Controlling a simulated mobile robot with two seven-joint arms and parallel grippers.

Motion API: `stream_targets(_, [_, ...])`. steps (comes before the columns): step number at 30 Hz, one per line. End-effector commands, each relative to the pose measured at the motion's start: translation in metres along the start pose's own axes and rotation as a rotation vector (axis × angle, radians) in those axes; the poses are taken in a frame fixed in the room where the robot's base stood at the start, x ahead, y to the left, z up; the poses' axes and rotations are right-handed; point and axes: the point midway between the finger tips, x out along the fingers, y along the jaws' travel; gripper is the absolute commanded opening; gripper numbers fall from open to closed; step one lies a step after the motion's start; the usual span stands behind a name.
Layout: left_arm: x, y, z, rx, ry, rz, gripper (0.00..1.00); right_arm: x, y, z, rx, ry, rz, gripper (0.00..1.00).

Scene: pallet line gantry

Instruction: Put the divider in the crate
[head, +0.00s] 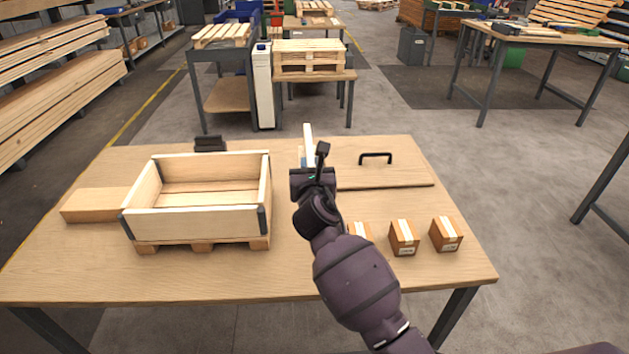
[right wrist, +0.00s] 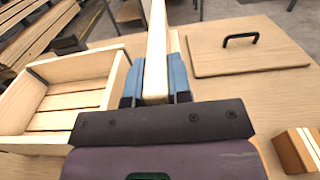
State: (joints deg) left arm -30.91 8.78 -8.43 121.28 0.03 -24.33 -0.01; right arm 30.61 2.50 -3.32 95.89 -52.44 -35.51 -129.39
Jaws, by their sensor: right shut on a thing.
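The divider (head: 308,134) is a pale wooden board. My right gripper (head: 304,164) is shut on it and holds it upright, to the right of the crate. In the right wrist view the divider (right wrist: 157,45) stands on edge between the blue fingers of the gripper (right wrist: 156,88). Its lower end is hidden by the gripper. The open wooden crate (head: 190,224) stands on the table at the left, with dark corner pieces, and looks empty. It also shows at the left of the right wrist view (right wrist: 90,98). My left gripper is in neither view.
A flat wooden panel (head: 400,174) with a black handle lies right of the gripper. Several small cartons (head: 404,238) stand at the table's front right. A wooden block (head: 92,205) lies left of the crate. A small black object (head: 210,144) sits behind it.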

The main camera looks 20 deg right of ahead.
Motion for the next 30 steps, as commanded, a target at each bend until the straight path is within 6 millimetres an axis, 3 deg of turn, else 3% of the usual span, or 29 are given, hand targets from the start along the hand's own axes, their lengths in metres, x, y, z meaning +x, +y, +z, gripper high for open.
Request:
stream_targets(1, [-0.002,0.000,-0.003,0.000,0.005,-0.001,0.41,0.000,0.000,0.009,0.000,-0.005,0.000,0.00])
stream_targets(10, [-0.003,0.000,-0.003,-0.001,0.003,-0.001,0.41,-0.001,0.002,0.021,0.000,-0.003,0.017,0.00])
stream_targets(14, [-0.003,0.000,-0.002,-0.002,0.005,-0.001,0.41,-0.010,0.010,0.047,0.000,-0.007,0.056,0.00])
stream_targets(18, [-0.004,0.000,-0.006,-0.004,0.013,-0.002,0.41,-0.040,0.010,0.078,-0.005,-0.007,0.124,0.00])
stream_targets(21, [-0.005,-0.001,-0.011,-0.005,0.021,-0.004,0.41,-0.072,0.003,0.087,-0.005,-0.006,0.172,0.00])
stream_targets(30, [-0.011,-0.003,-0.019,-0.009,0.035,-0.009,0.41,-0.160,-0.022,0.078,-0.001,0.001,0.270,0.00])
